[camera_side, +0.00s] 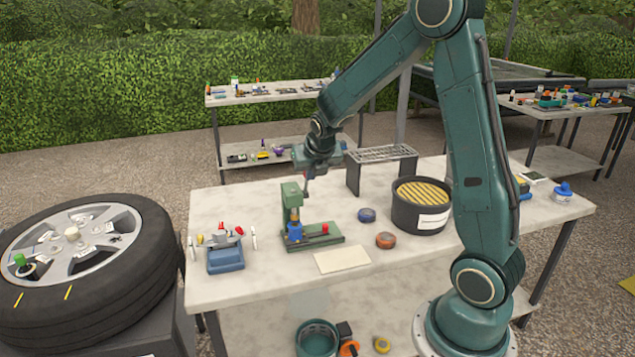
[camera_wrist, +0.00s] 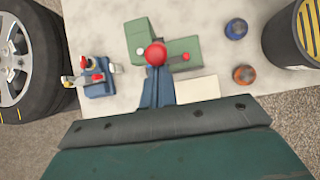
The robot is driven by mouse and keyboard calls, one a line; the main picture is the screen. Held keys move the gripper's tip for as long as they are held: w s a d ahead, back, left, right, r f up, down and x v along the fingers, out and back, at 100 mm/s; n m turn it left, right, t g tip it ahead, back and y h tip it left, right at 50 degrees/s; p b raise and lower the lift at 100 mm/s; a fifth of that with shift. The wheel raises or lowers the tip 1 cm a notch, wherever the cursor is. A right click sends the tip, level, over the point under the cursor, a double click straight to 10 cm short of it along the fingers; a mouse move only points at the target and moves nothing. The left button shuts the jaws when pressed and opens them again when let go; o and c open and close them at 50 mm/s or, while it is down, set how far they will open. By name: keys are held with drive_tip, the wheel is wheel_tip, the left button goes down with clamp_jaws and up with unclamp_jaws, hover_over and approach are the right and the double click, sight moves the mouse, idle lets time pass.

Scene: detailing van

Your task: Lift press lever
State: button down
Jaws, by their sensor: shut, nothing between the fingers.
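The green press (camera_side: 291,197) stands upright on its flat green base (camera_side: 325,240) near the front left of the table, and its base also shows in the wrist view (camera_wrist: 138,30). A blue part (camera_side: 295,231) sits low at the press's front. A red ball knob (camera_wrist: 156,54), which looks like the lever's end, shows large in the wrist view, right by my fingertips. My gripper (camera_side: 306,188) points down just right of the press's top. Its fingers (camera_wrist: 158,75) are shut and hold nothing. I cannot tell whether they touch the knob; the lever's arm is mostly hidden.
A small blue vise (camera_side: 226,258) stands left of the press, and a pale pad (camera_side: 342,259) lies in front. Two round tins, blue (camera_side: 367,215) and orange (camera_side: 386,240), and a black bucket (camera_side: 420,210) stand to the right. A metal rack (camera_side: 383,155) is behind.

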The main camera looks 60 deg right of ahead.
drive_tip(key=shift+g+y, duration=0.4)
drive_tip(key=shift+w+d+r, duration=0.5)
drive_tip(key=shift+w+d, duration=0.2)
drive_tip(key=shift+w+d+r, duration=0.5)
drive_tip(key=shift+w+d, duration=0.2)
drive_tip(key=shift+s+a, duration=0.1)
drive_tip(key=shift+s+a, duration=0.55)
drive_tip(key=shift+a, duration=0.05)
drive_tip(key=v, duration=1)
drive_tip(key=shift+r, duration=0.45)
